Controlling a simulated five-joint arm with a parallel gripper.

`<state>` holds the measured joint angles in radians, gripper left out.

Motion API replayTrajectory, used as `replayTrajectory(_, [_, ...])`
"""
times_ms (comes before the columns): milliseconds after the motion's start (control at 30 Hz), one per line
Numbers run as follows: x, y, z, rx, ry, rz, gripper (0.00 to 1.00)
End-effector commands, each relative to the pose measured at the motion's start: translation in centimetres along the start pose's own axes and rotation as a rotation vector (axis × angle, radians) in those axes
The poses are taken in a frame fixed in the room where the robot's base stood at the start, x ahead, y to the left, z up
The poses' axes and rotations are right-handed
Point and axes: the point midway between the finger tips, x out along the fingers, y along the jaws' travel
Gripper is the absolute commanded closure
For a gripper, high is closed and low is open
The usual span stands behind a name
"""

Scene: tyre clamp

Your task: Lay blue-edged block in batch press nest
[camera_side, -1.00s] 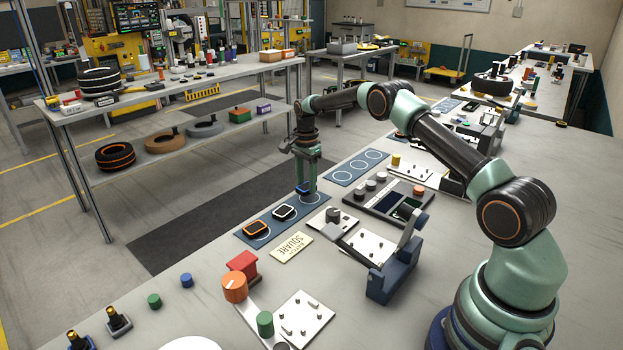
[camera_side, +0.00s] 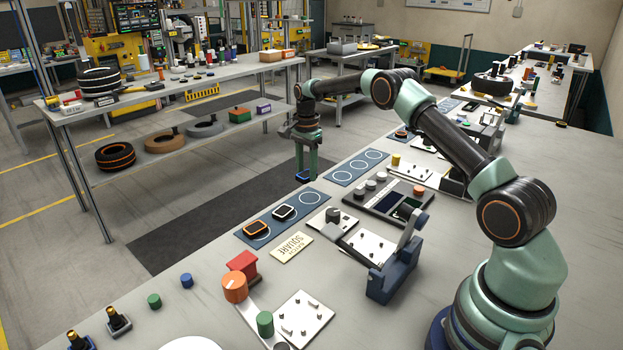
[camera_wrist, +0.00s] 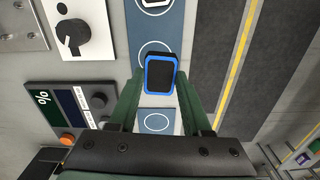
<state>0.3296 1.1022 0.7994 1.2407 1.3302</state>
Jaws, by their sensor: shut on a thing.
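The blue-edged block (camera_side: 304,177) is dark with a bright blue rim. My gripper (camera_side: 306,168) is shut on it and holds it above the far end of the blue mat (camera_side: 244,235). In the wrist view the blue-edged block (camera_wrist: 160,75) sits between my fingertips (camera_wrist: 160,82), with the mat's circles below. An orange-edged block (camera_side: 257,228) and a white-edged block (camera_side: 284,212) lie on the mat. A blue lever press (camera_side: 393,272) stands to the right, beside a pale plate with pins (camera_side: 368,246). I cannot tell which spot is the nest.
A card reading "SQUARE" (camera_side: 291,247) lies near the mat. A knob unit (camera_side: 333,216) and a dark control panel (camera_side: 392,201) stand between the mat and my arm. A red block (camera_side: 243,264) and an orange knob (camera_side: 235,288) stand toward the front.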

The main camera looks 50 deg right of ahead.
Motion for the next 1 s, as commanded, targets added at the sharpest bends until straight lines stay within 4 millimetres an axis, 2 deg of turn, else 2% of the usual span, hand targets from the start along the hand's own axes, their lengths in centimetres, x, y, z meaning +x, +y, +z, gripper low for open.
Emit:
replayTrajectory(167, [-2.4,1.1,0.0,-0.006,0.001,-0.004,1.00])
replayTrajectory(367, [-6.4,4.0,0.2,-0.020,0.001,-0.005,1.00])
replayTrajectory(700, [-11.7,10.7,1.3,-0.045,0.001,-0.005,1.00])
replayTrajectory(1000, [-14.1,17.9,2.8,-0.068,0.002,-0.005,1.00])
